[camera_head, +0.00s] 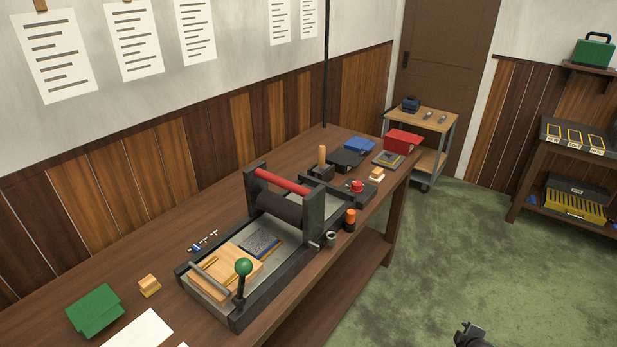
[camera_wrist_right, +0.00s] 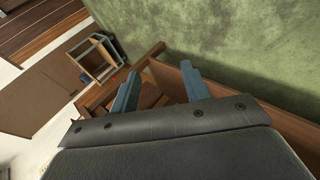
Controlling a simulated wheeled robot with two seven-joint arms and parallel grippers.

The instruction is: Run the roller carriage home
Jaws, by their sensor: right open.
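The roller carriage (camera_head: 295,218) is a dark frame with a red bar (camera_head: 281,181) above a dark roller (camera_head: 279,207). It stands across the far half of a long grey press bed (camera_head: 275,292) on the workbench. At the near end of the bed are a light wooden block (camera_head: 222,268), a dark type block (camera_head: 262,246) and a grey bar handle. A lever with a green ball knob (camera_head: 243,267) stands upright there. My right gripper (camera_head: 470,333) is at the bottom edge, over the floor, away from the press. In the right wrist view its fingers (camera_wrist_right: 161,84) are apart and empty. My left gripper is not visible.
The workbench (camera_head: 110,275) also holds green sheets (camera_head: 95,310), a small wooden block (camera_head: 149,286), an orange-topped bottle (camera_head: 349,220), a red button box (camera_head: 356,189) and a red box (camera_head: 402,141). A trolley (camera_head: 440,121) stands beyond.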

